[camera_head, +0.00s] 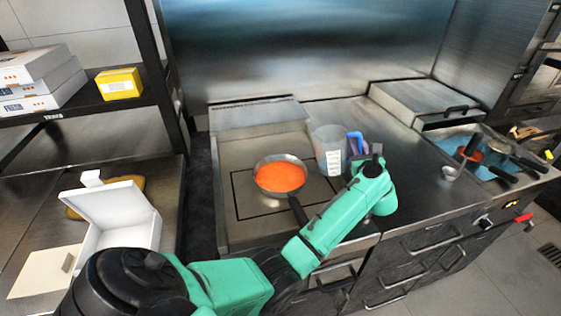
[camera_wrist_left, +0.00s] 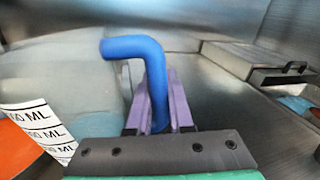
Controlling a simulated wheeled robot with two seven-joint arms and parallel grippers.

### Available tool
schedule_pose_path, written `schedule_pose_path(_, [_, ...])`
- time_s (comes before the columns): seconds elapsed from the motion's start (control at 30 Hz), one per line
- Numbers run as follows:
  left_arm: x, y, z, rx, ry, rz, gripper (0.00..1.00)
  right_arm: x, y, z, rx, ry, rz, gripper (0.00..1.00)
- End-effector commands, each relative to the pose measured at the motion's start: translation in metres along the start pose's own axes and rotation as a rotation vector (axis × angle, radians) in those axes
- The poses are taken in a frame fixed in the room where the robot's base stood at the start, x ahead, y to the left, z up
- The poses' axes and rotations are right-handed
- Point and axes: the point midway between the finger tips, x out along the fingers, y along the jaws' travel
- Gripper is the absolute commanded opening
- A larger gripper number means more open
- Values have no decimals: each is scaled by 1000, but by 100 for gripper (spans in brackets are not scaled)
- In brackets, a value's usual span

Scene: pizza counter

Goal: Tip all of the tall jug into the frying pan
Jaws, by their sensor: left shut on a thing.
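The tall jug (camera_head: 327,160) is translucent with black-on-white volume marks and a blue handle (camera_wrist_left: 140,50). It looks about upright, just right of the frying pan; I cannot tell whether it touches the counter. No coloured liquid shows through its wall. The frying pan (camera_head: 260,187) sits on the counter with an orange-red filling (camera_head: 281,177), its dark handle pointing toward me. My left gripper (camera_head: 361,146) is on the jug's right side, its purple fingers (camera_wrist_left: 156,98) shut on the blue handle. My right gripper is out of view.
A dark square outline (camera_head: 238,208) marks the counter around the pan. A metal lid box (camera_head: 420,100) stands at the back right, with a sink holding ladles (camera_head: 470,150) beside it. An open white box (camera_head: 125,215) is at the left.

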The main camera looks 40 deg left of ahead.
Motion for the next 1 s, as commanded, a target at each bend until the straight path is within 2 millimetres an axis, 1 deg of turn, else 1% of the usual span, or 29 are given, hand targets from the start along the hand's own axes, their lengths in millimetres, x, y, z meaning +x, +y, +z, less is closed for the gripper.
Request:
schedule_pose_path(0.3, [0, 12, 3, -156, -2, -1, 0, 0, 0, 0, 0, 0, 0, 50])
schedule_pose_path(0.6, [0, 24, 18, -307, -2, -1, 0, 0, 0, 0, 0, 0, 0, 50])
schedule_pose_path(0.9, [0, 42, 19, -456, -1, -3, 0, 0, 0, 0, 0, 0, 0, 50])
schedule_pose_path(1.0, [0, 44, 28, -508, -3, -2, 0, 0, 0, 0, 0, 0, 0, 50])
